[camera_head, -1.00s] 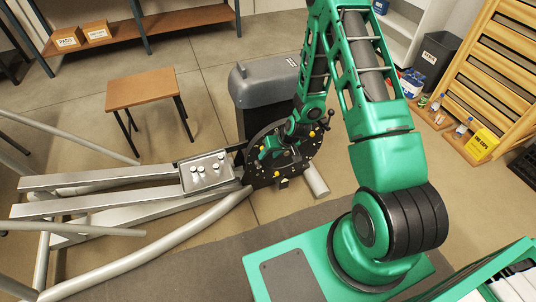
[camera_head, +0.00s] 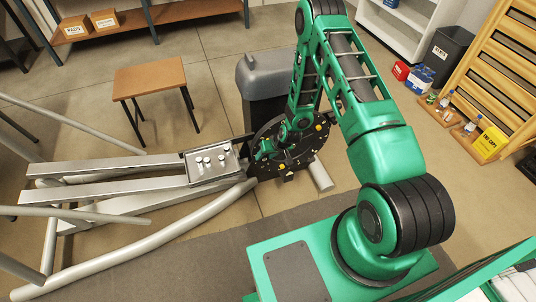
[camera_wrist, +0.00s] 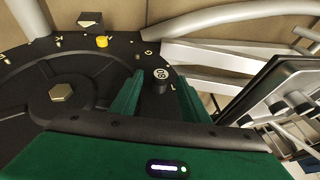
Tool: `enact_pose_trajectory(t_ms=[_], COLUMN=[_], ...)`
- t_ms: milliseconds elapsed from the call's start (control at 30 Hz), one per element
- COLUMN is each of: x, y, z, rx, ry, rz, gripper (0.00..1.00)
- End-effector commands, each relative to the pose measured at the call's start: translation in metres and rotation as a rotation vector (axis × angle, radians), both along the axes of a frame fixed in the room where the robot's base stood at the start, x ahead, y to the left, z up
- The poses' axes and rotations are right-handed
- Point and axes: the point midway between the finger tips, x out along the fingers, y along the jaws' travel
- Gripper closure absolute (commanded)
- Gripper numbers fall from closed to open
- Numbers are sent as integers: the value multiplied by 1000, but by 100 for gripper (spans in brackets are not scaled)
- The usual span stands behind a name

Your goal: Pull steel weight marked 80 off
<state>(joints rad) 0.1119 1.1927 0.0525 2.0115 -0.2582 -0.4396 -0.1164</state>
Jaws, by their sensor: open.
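The weight marked 80 (camera_wrist: 161,79) is a short dark cylinder with a pale number on its end. It sits near the rim of a black disc (camera_wrist: 30,70) in the wrist view. My gripper (camera_wrist: 185,88) is open. I see nothing held. In the head view my gripper (camera_head: 264,150) is over the left side of the upright black disc (camera_head: 306,160). The weight cannot be made out there.
A metal plate with several pegs (camera_head: 227,172) lies left of the disc, on a silver frame (camera_head: 95,172). A yellow peg (camera_wrist: 102,41) and a hexagonal hub bolt (camera_wrist: 61,93) stand on the disc. A grey housing (camera_head: 262,80) is behind it. A stool (camera_head: 150,77) stands farther back.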

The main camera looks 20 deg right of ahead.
Motion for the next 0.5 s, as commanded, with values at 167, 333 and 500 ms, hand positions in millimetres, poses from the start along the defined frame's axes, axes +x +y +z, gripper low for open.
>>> enact_pose_trajectory(t_ms=[167,333,500], x=[1,0,1], y=[1,0,0], z=[-2,-1,-1], rx=[0,0,0], ry=[0,0,0], rz=[0,0,1], gripper=[58,68,100])
